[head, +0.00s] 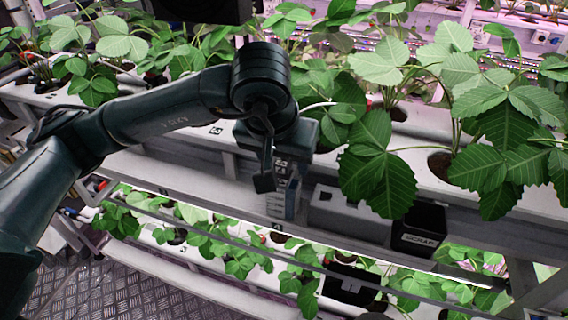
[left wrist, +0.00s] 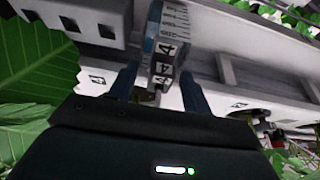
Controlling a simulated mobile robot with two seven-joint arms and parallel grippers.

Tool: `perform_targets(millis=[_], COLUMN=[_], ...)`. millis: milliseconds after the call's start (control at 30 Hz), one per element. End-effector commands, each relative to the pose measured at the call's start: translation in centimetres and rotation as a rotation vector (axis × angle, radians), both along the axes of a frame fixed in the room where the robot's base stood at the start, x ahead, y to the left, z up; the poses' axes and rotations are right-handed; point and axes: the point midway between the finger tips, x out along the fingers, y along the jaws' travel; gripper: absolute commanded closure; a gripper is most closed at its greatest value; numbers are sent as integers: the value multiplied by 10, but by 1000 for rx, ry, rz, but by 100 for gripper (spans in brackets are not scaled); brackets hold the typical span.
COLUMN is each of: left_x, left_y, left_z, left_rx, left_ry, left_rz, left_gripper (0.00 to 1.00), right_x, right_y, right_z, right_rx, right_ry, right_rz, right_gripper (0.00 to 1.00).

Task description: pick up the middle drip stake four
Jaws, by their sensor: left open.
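Several drip stakes with white tags marked 4 (left wrist: 164,70) stand in a close row in the left wrist view. They also show below my gripper in the head view (head: 281,178). A blue and white holder with scale marks (left wrist: 178,18) is beside them. My left gripper (left wrist: 160,90) is open, with one dark finger on each side of the tag row. I cannot tell whether the fingers touch a tag. In the head view my wrist hides most of the fingers and the tops of the stakes. My right gripper is not in view.
A grey box (head: 347,212) and a black box labelled SCRAP (head: 419,236) stand right of the stakes on the rack. Large strawberry leaves (head: 378,165) hang close to my gripper's right. A white planting gutter (head: 420,160) runs behind; more plants grow on the lower tier.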

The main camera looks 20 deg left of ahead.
Motion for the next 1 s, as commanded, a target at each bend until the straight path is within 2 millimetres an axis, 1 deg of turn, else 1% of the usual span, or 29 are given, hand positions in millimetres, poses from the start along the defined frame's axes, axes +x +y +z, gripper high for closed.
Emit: perform_targets(millis=[133,700,767,1000], left_x=[0,0,0,0], left_y=[0,0,0,0], left_z=[0,0,0,3], left_rx=[0,0,0,-1], left_ry=[0,1,1,0], left_rz=[1,1,1,2], left_gripper=[51,98,100,100], right_x=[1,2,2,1], right_y=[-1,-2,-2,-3], right_z=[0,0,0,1], right_rx=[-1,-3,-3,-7], right_ry=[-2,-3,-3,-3], right_rz=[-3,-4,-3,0], right_gripper=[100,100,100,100])
